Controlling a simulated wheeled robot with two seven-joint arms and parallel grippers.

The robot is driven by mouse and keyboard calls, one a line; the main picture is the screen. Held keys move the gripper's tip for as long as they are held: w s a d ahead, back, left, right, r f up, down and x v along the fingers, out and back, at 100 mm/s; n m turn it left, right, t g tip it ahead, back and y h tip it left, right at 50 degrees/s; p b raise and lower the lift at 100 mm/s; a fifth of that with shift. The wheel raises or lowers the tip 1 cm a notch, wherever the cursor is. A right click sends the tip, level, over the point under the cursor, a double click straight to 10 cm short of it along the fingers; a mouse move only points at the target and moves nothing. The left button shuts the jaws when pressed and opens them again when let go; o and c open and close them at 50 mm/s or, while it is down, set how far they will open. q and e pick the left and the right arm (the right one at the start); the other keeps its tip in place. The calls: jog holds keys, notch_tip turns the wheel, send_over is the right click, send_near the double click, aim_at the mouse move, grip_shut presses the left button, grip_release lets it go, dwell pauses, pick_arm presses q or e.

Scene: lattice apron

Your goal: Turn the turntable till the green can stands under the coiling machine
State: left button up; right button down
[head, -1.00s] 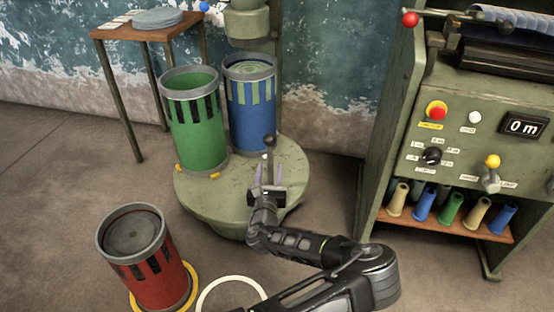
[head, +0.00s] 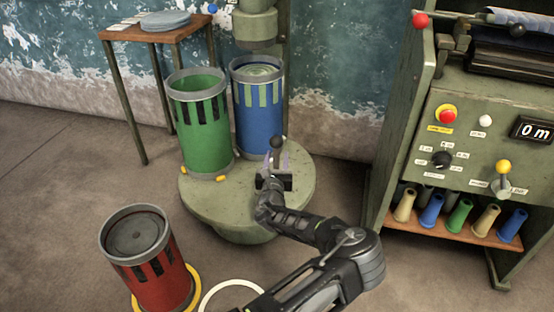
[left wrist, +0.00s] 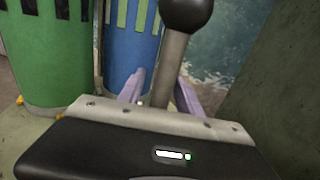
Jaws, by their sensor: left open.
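The green can (head: 203,130) stands upright on the round turntable (head: 230,212), at its left side. The blue can (head: 258,120) stands behind it on the turntable, under the green coiling machine head (head: 256,28). A post with a black ball knob (head: 276,143) rises from the turntable's right side. My left gripper (head: 276,163) is open, its purple fingers on either side of this post. The left wrist view shows the post (left wrist: 168,68) between the fingers, without clear contact, and parts of the green can (left wrist: 45,55) and blue can (left wrist: 128,50). My right gripper is not in view.
A red can (head: 153,265) stands on the floor inside a yellow ring, beside a white ring (head: 232,290). A small table (head: 150,35) is at the back left. A machine cabinet (head: 455,165) with knobs and bobbins stands at the right. Floor is clear left of the turntable.

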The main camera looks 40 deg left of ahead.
pick_arm(q)
jog(key=shift+c, duration=0.4)
grip_shut()
dwell(0.9)
